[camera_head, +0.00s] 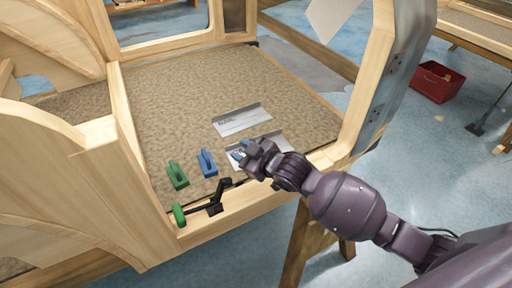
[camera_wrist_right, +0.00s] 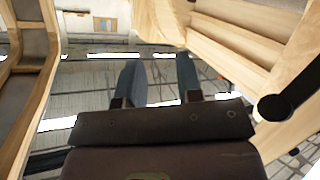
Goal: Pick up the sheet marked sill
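Two pale metal sheets lie on the brown carpeted floor of the wooden body frame. The farther sheet (camera_head: 242,121) has dark lettering too small to read. The nearer sheet (camera_head: 272,139) is partly hidden behind my right gripper, and I cannot read its marking. I cannot tell which is marked sill. My right gripper (camera_head: 240,149) is over the left part of the nearer sheet; whether it touches is unclear. In the right wrist view its two blue-grey fingers (camera_wrist_right: 160,82) stand apart with nothing seen between them. My left gripper is not in view.
Wooden posts rise on both sides. A red crate (camera_head: 437,82) stands on the blue floor.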

